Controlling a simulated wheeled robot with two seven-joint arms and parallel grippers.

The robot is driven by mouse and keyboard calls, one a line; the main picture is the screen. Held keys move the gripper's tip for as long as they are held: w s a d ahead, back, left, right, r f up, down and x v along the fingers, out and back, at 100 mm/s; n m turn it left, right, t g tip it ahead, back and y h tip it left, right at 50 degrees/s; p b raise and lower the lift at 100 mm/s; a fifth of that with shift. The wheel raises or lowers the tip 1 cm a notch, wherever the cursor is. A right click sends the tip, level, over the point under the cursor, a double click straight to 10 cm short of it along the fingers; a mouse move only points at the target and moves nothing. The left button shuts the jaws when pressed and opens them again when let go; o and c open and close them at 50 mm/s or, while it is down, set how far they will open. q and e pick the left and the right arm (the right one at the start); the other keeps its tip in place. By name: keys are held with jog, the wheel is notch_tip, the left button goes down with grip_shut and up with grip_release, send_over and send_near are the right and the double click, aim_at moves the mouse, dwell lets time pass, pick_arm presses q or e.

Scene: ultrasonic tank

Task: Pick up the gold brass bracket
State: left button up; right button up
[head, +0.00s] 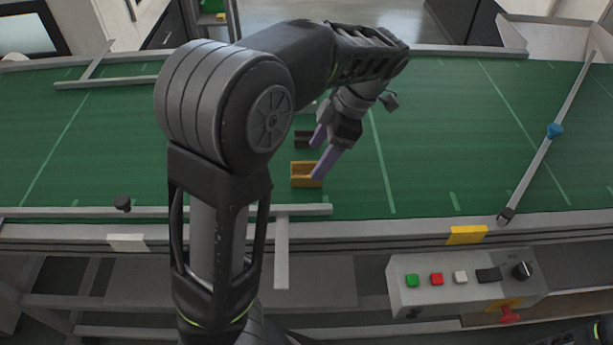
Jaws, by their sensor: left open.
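The gold brass bracket (300,181) lies on the green conveyor belt near its front edge, left of the picture's middle. It has a U-like shape with upright walls. My left gripper (316,160) reaches down from the upper right with its two purple fingers apart. One fingertip overlaps the right side of the gold bracket in the picture; I cannot tell whether it touches. The other fingertip is by a dark brown bracket (303,139) just behind the gold one. Nothing shows between the fingers. My right gripper is not in view.
A metal guide rail (300,210) runs along the front edge near the gold bracket. A control box (463,280) with buttons stands in front.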

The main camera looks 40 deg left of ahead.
aim_at(309, 168)
pick_arm(q)
jog(key=shift+b+x, duration=0.3)
jog(key=shift+x, duration=2.3)
jog(key=shift+s, duration=0.1)
jog(key=shift+c, duration=0.4)
grip_shut()
jog(key=shift+r, duration=0.1)
